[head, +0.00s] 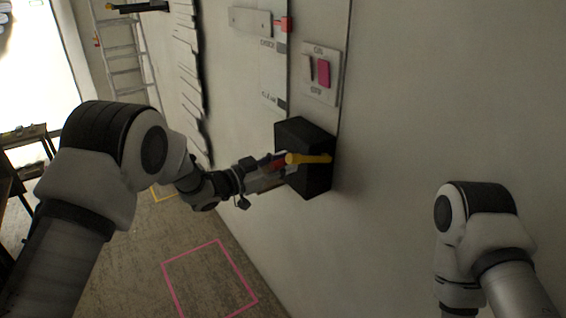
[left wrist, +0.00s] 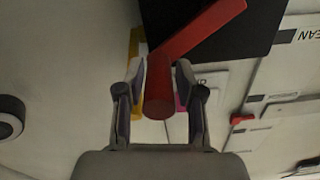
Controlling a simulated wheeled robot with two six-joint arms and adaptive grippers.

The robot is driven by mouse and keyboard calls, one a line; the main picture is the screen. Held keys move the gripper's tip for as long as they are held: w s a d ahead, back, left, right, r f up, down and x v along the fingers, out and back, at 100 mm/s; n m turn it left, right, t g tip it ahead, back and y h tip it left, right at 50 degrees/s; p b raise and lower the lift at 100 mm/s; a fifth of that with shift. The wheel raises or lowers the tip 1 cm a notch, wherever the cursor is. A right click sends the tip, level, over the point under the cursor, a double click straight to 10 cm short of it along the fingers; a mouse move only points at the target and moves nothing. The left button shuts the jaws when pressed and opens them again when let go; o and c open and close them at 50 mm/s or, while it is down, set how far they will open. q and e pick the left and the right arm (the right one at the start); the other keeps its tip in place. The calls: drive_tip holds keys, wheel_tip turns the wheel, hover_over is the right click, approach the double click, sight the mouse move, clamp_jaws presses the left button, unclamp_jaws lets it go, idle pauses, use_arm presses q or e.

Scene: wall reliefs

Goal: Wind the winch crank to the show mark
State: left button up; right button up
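The black winch box (head: 308,178) is fixed to the wall near the middle of the head view; it also shows at the top of the left wrist view (left wrist: 215,28). The red crank (left wrist: 195,35) crosses the box, with its round handle (left wrist: 160,92) pointing toward the camera. My left gripper (left wrist: 161,68) has a finger on each side of the handle, close against it. In the head view my left gripper (head: 280,168) is at the box's left face, partly hidden. A yellow bar (head: 310,158) crosses the box front. My right gripper is out of view.
A switch plate (head: 320,72) has a pink rocker. A ladder (head: 125,55) stands at the back left. The floor inside the pink outline (head: 212,280) is clear.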

use_arm(q)
clamp_jaws()
drive_tip(key=shift+r, duration=0.15)
drive_tip(key=shift+w+a+r+n+p, duration=0.4)
drive_tip(key=shift+w+r+n+p, duration=0.2)
drive_tip(key=shift+n, duration=0.6)
drive_tip(key=shift+w+a+r+n+p, duration=0.45)
drive_tip(key=shift+n+p, duration=0.3)
drive_tip(key=shift+n, duration=0.45)
drive_tip(key=shift+w+a+r+n+p, duration=0.35)
drive_tip(key=shift+w+r+n+p, duration=0.25)
drive_tip(key=shift+n, duration=0.6)
drive_tip(key=shift+o, duration=2.3)
unclamp_jaws()
drive_tip(key=shift+o, duration=0.8)
drive_tip(key=shift+f, duration=0.15)
